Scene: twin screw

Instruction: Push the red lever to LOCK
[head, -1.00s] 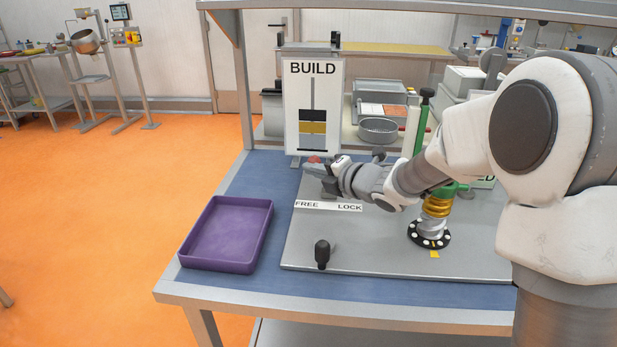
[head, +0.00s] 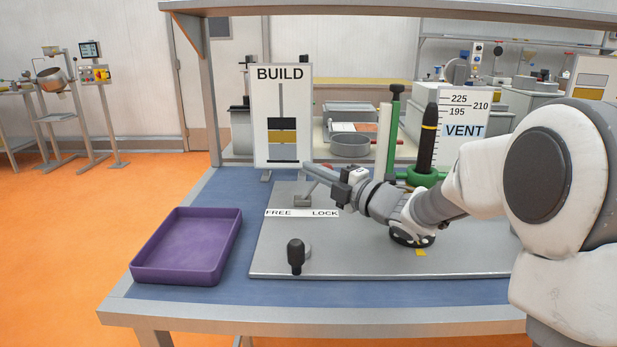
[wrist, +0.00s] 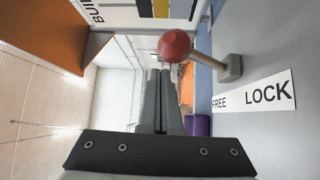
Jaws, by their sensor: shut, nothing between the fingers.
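The red lever has a round red knob (wrist: 174,46), upper middle in the wrist view, on a grey shaft rising from a grey block. In the head view the block and shaft (head: 303,200) show behind the white FREE/LOCK label (head: 301,213), but my gripper hides the knob. The label also shows in the wrist view (wrist: 254,96), with LOCK on its right. My gripper (head: 307,168) is shut and empty, pointing left above the lever. In the wrist view its fingertips (wrist: 160,73) are close to the knob; whether they touch it I cannot tell.
The grey plate (head: 350,255) carries a black-knobbed handle (head: 296,256) in front and a green-collared column (head: 427,150) to the right. A purple tray (head: 188,247) stands left. The BUILD panel (head: 282,105) stands behind the lever, the VENT panel (head: 465,125) at right.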

